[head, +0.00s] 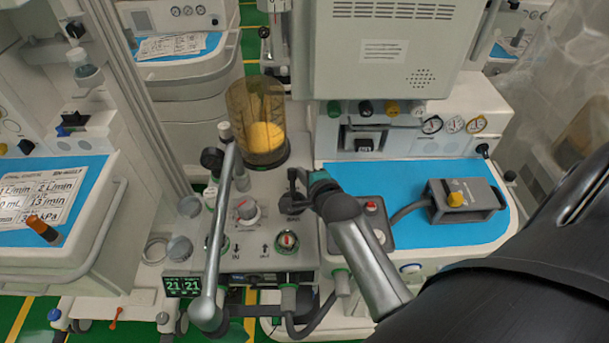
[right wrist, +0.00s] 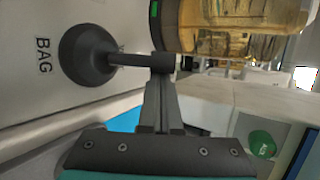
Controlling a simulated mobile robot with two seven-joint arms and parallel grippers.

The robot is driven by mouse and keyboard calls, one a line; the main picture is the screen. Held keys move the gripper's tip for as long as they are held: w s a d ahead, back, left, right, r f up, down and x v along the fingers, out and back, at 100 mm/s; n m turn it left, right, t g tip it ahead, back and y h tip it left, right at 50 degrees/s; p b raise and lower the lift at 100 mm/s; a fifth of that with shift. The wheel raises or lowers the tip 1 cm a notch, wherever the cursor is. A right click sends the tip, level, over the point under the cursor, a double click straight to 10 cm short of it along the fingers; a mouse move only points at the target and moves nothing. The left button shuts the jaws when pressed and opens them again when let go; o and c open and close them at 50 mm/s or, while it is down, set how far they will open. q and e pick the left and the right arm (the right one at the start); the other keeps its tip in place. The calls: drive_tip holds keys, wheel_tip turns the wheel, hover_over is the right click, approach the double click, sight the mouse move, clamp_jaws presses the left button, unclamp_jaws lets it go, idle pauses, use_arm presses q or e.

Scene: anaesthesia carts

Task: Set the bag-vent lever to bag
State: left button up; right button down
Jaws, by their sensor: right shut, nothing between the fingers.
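The bag-vent lever (right wrist: 92,56) has a dark round hub and a short bar ending in a cylindrical knob. In the right wrist view the bar points right, away from the printed BAG label (right wrist: 43,55) on the left. In the head view the lever (head: 291,204) is a small dark shape on the grey absorber panel, partly hidden by my gripper. My right gripper (head: 306,181) is shut and empty at the knob. In the right wrist view its fingertips (right wrist: 160,82) meet the knob's lower edge; whether they press on it I cannot tell. My left gripper is not in view.
A clear canister (head: 256,110) with yellow filling stands behind the lever. A silver bar (head: 216,235) rises at the panel's left. A grey box with a yellow knob (head: 455,199) lies on the blue worktop (head: 350,177) at right.

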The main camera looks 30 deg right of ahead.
use_arm(q)
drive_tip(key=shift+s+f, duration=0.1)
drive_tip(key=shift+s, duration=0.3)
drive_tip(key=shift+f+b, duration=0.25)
drive_tip(key=shift+b, duration=0.05)
use_arm(e)
drive_tip(key=shift+s+a+r+t, duration=0.1)
drive_tip(key=shift+s+t, duration=0.1)
drive_tip(key=shift+t, duration=0.1)
